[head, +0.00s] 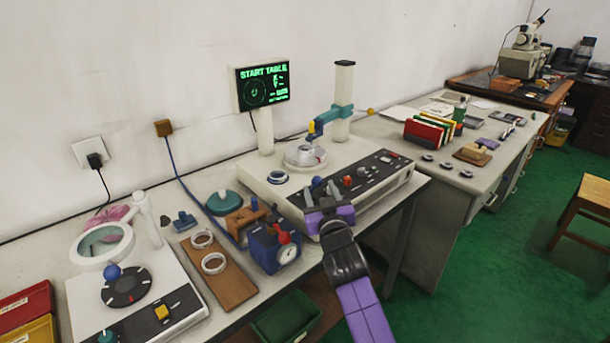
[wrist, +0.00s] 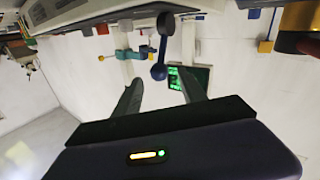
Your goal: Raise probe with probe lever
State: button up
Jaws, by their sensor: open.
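My gripper (head: 321,190) is open at the front edge of the roundness machine (head: 262,186). The probe arm (head: 328,119) is teal, on a white column (head: 342,95), with a yellow part (head: 311,128) above the round table (head: 304,155). Whether the probe tip touches the ring there is too small to tell.
The screen (head: 263,85) reads "START TABLE". A wooden board with rings (head: 228,284) and a magnifier unit (head: 135,290) are farther left. Another bench (head: 450,190) stands right.

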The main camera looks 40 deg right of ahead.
aim_at(313, 190)
jog(key=shift+p+x, duration=0.4)
jog(key=shift+x, duration=3.45)
grip_shut()
jog(key=shift+f, duration=0.1)
